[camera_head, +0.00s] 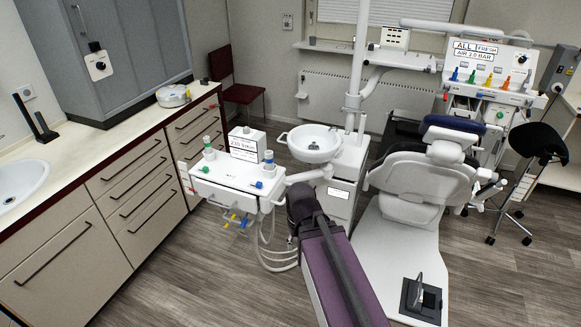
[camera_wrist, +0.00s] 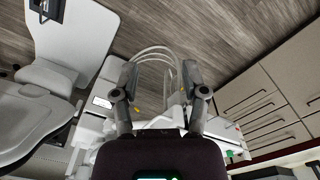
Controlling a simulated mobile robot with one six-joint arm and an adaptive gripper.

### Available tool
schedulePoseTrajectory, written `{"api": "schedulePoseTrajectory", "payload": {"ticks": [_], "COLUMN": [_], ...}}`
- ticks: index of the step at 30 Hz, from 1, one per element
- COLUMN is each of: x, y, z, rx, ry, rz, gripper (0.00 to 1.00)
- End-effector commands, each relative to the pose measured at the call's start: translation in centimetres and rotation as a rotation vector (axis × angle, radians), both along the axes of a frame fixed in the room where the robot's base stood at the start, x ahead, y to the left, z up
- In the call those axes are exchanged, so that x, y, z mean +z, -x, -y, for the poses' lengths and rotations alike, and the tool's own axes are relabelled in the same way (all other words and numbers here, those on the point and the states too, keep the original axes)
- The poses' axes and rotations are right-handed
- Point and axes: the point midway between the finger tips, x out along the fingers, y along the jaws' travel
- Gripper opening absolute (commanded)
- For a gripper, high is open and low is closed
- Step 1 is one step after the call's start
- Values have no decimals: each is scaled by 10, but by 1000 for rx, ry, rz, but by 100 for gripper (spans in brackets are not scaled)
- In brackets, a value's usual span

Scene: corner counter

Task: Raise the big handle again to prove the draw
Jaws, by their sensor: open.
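I cannot tell for sure which part is the big handle. A grey upright lever (camera_head: 417,288) stands on a black plate on the white chair base. A grey box (camera_head: 557,70) with a dark lever-like part is at the far right. A white plate with a black knob (camera_head: 99,66) is on the grey cabinet. My gripper (camera_wrist: 162,80) is open and empty in the wrist view, fingers wide apart. In the head view my purple arm reaches towards the white instrument tray (camera_head: 208,186), and my fingers are hard to make out there.
The dental chair (camera_head: 415,180) stands right of my arm. A white basin (camera_head: 314,140) on its post is behind the tray. Hoses (camera_head: 272,250) hang below the tray. Drawers (camera_head: 140,185) line the left. A black stool (camera_head: 540,142) is at right. Floor in front of the drawers is clear.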

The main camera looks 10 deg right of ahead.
Motion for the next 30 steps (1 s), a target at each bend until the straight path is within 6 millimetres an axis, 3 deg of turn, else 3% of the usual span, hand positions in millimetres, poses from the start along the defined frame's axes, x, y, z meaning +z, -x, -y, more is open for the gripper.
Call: {"api": "schedulePoseTrajectory", "payload": {"ticks": [3,6,7,11,14,17,23,30], "x": [0,0,-1,-5,-11,-17,-20,-1], "y": [0,-1,-3,-17,-40,-74,-165,-271], "z": [0,0,0,-3,-18,-24,-28,-5], "rx": [0,2,5,31,71,132,265,337], "ry": [0,-2,-5,-35,-83,-146,-268,-294], "rz": [0,3,6,39,98,192,485,885], "gripper": [57,87,91,91,91,91,91,91]}}
